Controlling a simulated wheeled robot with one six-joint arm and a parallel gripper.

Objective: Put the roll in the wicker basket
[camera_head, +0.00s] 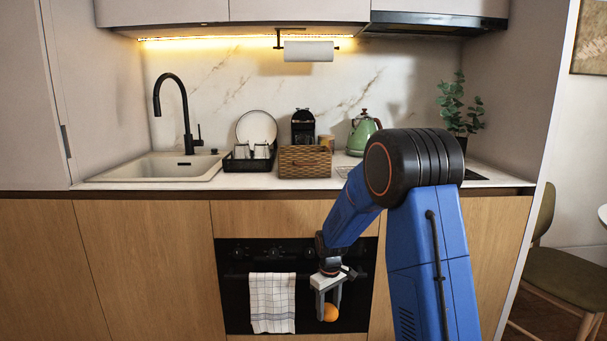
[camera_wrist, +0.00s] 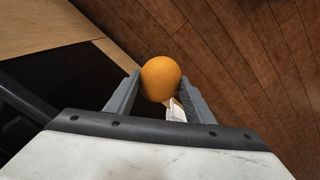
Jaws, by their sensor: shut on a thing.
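My gripper (camera_head: 329,308) hangs low in front of the oven, pointing down. It is shut on a smooth, rounded orange-brown roll (camera_head: 331,313). In the wrist view the roll (camera_wrist: 161,76) sits between the two grey finger tips, well above the wooden floor.
The counter edge (camera_head: 270,187) lies between my gripper and the basket's height. A dish rack (camera_head: 248,164) stands left of the basket, and a green kettle (camera_head: 362,134) stands right. A towel (camera_head: 272,303) hangs on the oven (camera_head: 236,290). A paper towel roll (camera_head: 308,51) hangs above.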

